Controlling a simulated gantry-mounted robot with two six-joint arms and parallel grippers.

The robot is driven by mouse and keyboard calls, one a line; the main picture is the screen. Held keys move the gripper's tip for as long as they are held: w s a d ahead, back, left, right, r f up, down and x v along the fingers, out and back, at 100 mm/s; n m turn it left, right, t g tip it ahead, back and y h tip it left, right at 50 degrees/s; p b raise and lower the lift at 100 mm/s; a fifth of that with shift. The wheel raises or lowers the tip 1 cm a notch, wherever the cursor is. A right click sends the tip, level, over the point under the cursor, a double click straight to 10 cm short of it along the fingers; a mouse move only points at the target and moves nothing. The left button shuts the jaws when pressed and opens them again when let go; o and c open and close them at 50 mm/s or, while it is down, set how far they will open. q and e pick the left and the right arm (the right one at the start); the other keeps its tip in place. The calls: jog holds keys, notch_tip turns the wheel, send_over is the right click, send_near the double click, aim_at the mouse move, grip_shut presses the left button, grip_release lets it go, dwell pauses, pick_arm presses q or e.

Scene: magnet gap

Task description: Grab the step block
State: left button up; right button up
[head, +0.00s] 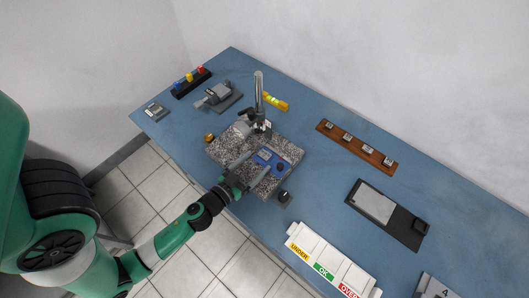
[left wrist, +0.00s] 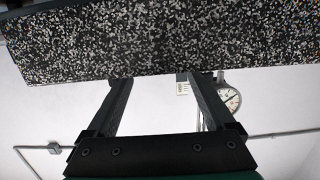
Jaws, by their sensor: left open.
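My left gripper (head: 252,168) is open at the front part of the speckled granite plate (head: 228,162). In the left wrist view its two fingers (left wrist: 156,80) are spread with nothing visible between them, and the plate's speckled face (left wrist: 160,45) fills the top. A blue piece with a pale label (head: 271,160) lies on the plate just beyond the fingers. Several small grey blocks (head: 348,138) sit on a brown wooden strip (head: 372,152) to the right. I cannot tell which thing is the step block. My right gripper is not in view.
A metal post (head: 259,92) rises from the granite plate near the gripper. A dial (left wrist: 229,98) shows in the left wrist view. A dark knob (head: 284,196) stands by the plate's front corner. A labelled white tray (head: 330,262) and a black tray (head: 398,226) lie right.

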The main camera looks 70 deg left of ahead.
aim_at(263, 156)
pick_arm(q)
jog(key=x, duration=0.3)
jog(key=shift+w+a+r, duration=0.1)
grip_shut()
